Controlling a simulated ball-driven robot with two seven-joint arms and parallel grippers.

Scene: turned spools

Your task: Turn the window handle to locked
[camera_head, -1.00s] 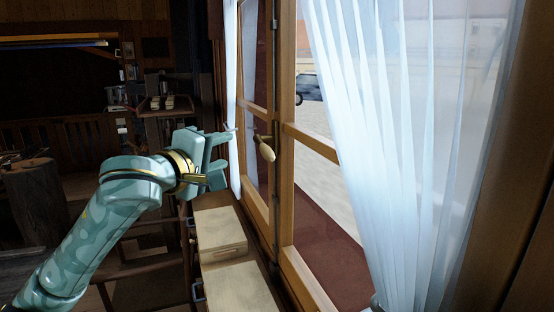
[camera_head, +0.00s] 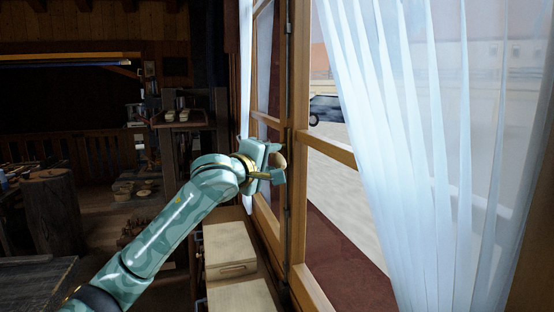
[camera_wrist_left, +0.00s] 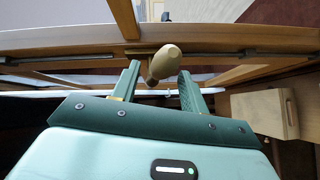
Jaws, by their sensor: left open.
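The window handle (camera_head: 281,161), a pale wooden knob on a metal base, is on the window's middle wooden upright. In the head view my left gripper (camera_head: 276,163) is at the handle and hides part of it. In the left wrist view the handle (camera_wrist_left: 164,63) lies between the two spread fingers of my left gripper (camera_wrist_left: 160,82). The gripper is open and not closed on the handle. I cannot tell whether either finger touches it. My right gripper is not in view.
The wooden window frame (camera_head: 298,110) runs close along the right of my left gripper. A sheer white curtain (camera_head: 410,170) hangs further right. Pale wooden boxes (camera_head: 228,250) stand below the gripper by the window. A dark workshop lies to the left.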

